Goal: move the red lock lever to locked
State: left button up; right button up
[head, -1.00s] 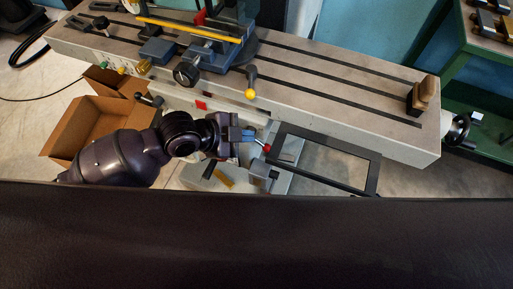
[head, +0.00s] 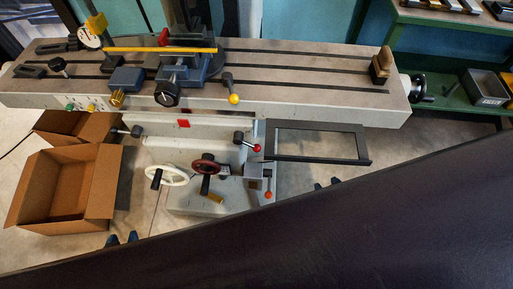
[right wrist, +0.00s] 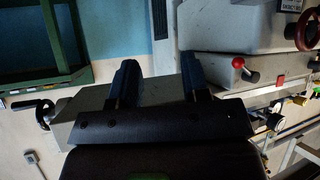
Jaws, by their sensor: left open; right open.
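The red lock lever (head: 256,147), a short rod with a dark hub and a red ball, sits on the grey machine front below the long table. Its ball points down to the right in the head view. It also shows in the right wrist view (right wrist: 238,63), right of my right gripper (right wrist: 160,76), whose two fingers are open and empty. In the head view only the fingertips of my right gripper (head: 327,184) and left gripper (head: 121,239) show past a dark foreground shape. Both are open, empty and apart from the lever. I cannot tell whether the lever is locked.
A white handwheel (head: 166,177) and a dark red handwheel (head: 206,163) stand out left of the lever. A lower lever with an orange-red knob (head: 268,195) is nearby. A black frame (head: 318,158) lies right of the lever. Open cardboard boxes (head: 60,190) stand at left.

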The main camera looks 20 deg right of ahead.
aim_at(238, 137)
jog(key=l+u, duration=0.15)
jog(key=l, duration=0.25)
jog(key=k+l+u, duration=0.2)
jog(key=l, duration=0.2)
jog(key=l+u, duration=0.15)
jog(key=l, duration=0.2)
jog(key=k+l+u, duration=0.2)
jog(key=l, duration=0.15)
jog(key=k+l+u, duration=0.15)
jog(key=l, duration=0.25)
jog(key=k+l+u, duration=0.15)
jog(key=l, duration=0.15)
jog(key=k+l+u, duration=0.2)
jog(key=l, duration=0.2)
jog(key=l+u, duration=0.25)
jog(key=l, duration=0.2)
jog(key=l+u, duration=0.15)
jog(key=l, duration=0.25)
jog(key=k+l+u, duration=0.2)
jog(key=l, duration=0.15)
jog(key=i+l+u, duration=0.15)
jog(key=i+l, duration=0.15)
jog(key=i, duration=0.05)
